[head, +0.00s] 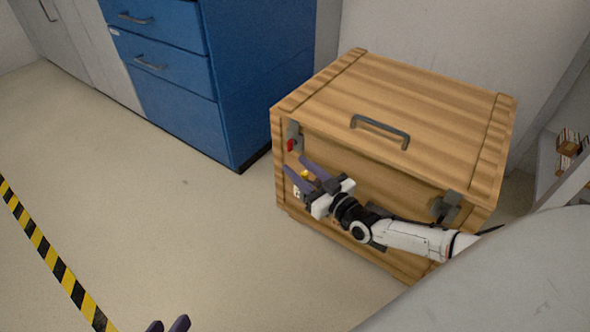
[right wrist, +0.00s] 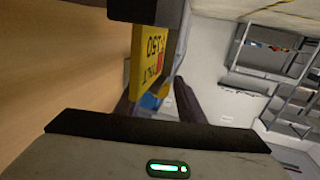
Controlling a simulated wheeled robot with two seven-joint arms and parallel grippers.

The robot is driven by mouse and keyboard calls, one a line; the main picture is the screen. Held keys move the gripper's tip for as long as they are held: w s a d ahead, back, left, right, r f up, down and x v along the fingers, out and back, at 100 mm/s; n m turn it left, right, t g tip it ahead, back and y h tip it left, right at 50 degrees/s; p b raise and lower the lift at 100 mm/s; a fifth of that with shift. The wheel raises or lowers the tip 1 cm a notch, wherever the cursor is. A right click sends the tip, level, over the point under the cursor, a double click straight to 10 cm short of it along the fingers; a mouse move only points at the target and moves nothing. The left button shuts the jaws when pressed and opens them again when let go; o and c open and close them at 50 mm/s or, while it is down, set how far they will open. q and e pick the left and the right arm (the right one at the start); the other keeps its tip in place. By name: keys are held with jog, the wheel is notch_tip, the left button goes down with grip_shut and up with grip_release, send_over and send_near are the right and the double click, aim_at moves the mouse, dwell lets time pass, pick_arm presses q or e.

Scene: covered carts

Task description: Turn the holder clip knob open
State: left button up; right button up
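A wooden crate (head: 430,90) with a lid handle stands on the floor. A grey holder clip with a red knob (head: 291,145) is on its front at the upper left. A second grey clip (head: 446,207) is at the front right; no knob shows clearly on it. My right gripper (head: 294,164) is in front of the crate, its fingers apart, just below the red knob. A yellow tag (head: 307,174) shows by the fingers. In the right wrist view the yellow tag (right wrist: 152,55) hangs ahead of the fingers. My left gripper (head: 168,326) shows only its spread fingertips at the bottom edge.
A blue drawer cabinet (head: 200,90) stands left of the crate. Shelving (head: 570,160) with small boxes is at the far right. Yellow-black tape (head: 50,255) crosses the floor at left. The floor between tape and crate is clear.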

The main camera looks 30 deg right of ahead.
pick_arm(q)
jog(key=shift+d+r+h, duration=0.25)
jog(key=shift+r+h, duration=0.05)
jog(key=shift+r, duration=0.3)
pick_arm(e)
jog(key=shift+w+a, duration=0.15)
jog(key=shift+w, duration=0.75)
grip_shut()
pick_arm(q)
jog(key=shift+r, duration=0.1)
pick_arm(e)
jog(key=shift+r, duration=0.1)
